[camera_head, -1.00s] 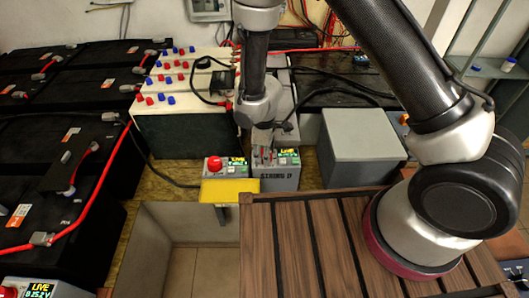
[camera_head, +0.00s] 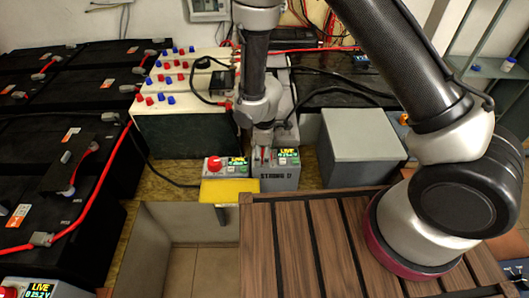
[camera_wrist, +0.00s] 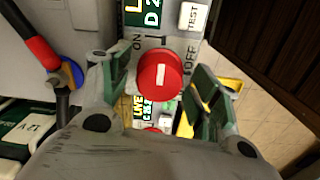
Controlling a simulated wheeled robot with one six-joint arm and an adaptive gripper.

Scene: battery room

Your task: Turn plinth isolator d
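Plinth isolator d (camera_head: 280,184) is a grey box marked STRING D with a lit display, standing behind the wooden slatted top in the head view. In the wrist view its red round knob (camera_wrist: 158,75) has a short white bar near its middle. ON is printed to the knob's upper left and OFF to its upper right. A partly cut-off display marked D and a TEST button (camera_wrist: 193,15) lie above. My gripper (camera_head: 263,155) is over the box. In the wrist view my gripper's (camera_wrist: 158,90) fingers are apart on either side of the knob, with gaps visible; contact is not clear.
A neighbouring isolator (camera_head: 213,165) with a red knob stands at left behind a yellow block (camera_head: 229,191). A grey box (camera_head: 360,150) stands at right. Black batteries (camera_head: 70,150) with red cables fill the left. A black cable loops behind my gripper.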

